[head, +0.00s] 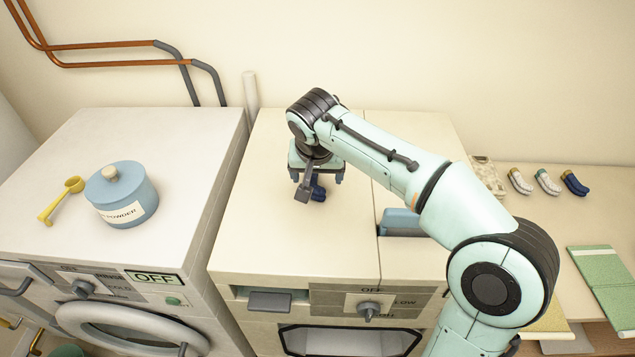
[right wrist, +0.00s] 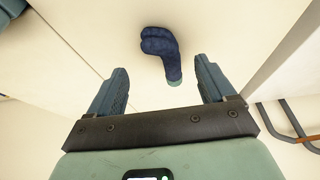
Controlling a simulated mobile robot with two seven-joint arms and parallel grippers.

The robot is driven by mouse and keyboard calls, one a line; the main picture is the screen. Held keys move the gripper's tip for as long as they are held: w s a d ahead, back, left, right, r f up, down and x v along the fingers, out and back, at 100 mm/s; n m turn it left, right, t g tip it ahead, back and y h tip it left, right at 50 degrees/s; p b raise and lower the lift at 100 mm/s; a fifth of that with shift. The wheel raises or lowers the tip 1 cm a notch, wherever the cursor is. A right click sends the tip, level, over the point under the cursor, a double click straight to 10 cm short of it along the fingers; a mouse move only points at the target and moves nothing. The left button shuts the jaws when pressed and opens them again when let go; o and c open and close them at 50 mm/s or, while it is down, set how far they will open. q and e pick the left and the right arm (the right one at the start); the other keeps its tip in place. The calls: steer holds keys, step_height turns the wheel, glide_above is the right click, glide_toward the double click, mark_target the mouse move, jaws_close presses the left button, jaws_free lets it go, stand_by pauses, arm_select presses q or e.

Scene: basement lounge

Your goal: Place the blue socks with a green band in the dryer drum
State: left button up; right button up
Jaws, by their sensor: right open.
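A folded pair of dark blue socks (head: 318,191) lies on top of the dryer (head: 260,235), partly hidden by my right gripper (head: 317,178). In the right wrist view the socks (right wrist: 161,50) show a green band at the near end. My right gripper is open and above the socks, with its fingers (right wrist: 161,72) on either side of the banded end; nothing is held. The dryer front (head: 350,338) is at the bottom edge, with a dark-rimmed opening or window; I cannot tell whether its door is open. My left gripper is not in view.
A washer (head: 180,135) stands left, with a blue powder tin (head: 122,195) and yellow scoop (head: 62,200) on it. A blue object (head: 400,222) sits beside my arm.

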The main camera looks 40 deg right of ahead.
mark_target(316, 178)
steer(key=w+f, duration=0.1)
steer(key=w+d+f, duration=0.1)
steer(key=f, duration=0.1)
steer(key=w+f, duration=0.1)
steer(key=shift+d+f, duration=0.15)
steer(key=shift+d, duration=0.2)
steer(key=shift+s+f, duration=0.1)
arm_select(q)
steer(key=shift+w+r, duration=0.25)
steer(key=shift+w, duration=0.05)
arm_select(e)
steer(key=shift+s, duration=0.15)
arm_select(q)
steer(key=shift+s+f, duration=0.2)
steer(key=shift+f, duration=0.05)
arm_select(e)
steer(key=shift+f, duration=0.2)
steer(key=c, duration=1.2)
steer(key=shift+o, duration=0.2)
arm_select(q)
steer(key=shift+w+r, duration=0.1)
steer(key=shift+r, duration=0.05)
arm_select(e)
steer(key=shift+r, duration=0.1)
